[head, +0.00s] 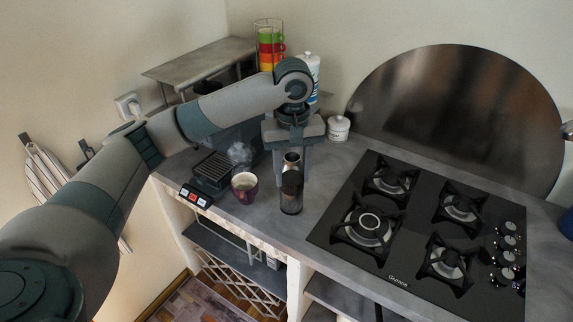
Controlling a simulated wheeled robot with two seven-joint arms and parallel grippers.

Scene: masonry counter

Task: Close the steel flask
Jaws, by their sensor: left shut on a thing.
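The steel flask (291,194) stands upright near the counter's front edge, left of the hob. Its body looks dark and reflective. The left gripper points down from above and is shut on this cap. I cannot tell whether the cap is seated on the flask or just above it. My right gripper is not in view.
A dark mug (245,187) and a coffee machine (212,172) with red-lit buttons stand close on the left. A black gas hob (405,215) fills the right. A white lidded jar (338,128) stands behind. Bare counter (325,175) lies between flask and hob.

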